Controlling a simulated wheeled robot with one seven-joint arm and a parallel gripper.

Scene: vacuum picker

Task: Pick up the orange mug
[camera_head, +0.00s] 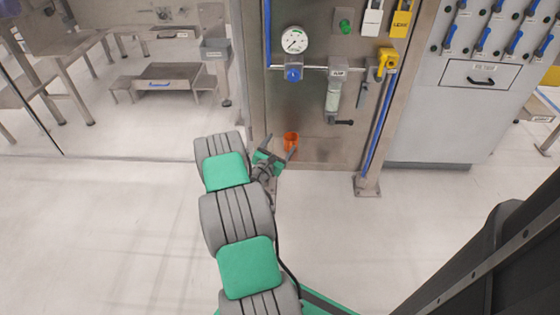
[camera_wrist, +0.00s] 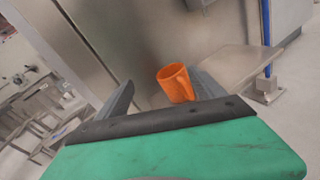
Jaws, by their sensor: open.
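The orange mug (camera_head: 291,141) stands low in front of the steel panel, just beyond my gripper (camera_head: 277,152). I cannot tell from these views whether a finger touches the mug.
The steel panel (camera_head: 315,105) rises behind the mug, with a gauge (camera_head: 295,40), a yellow valve (camera_head: 387,60) and a blue pipe (camera_head: 381,125). A grey cabinet (camera_head: 440,120) stands to the right. A clear partition is on the left. The pale floor (camera_head: 350,240) in front is open.

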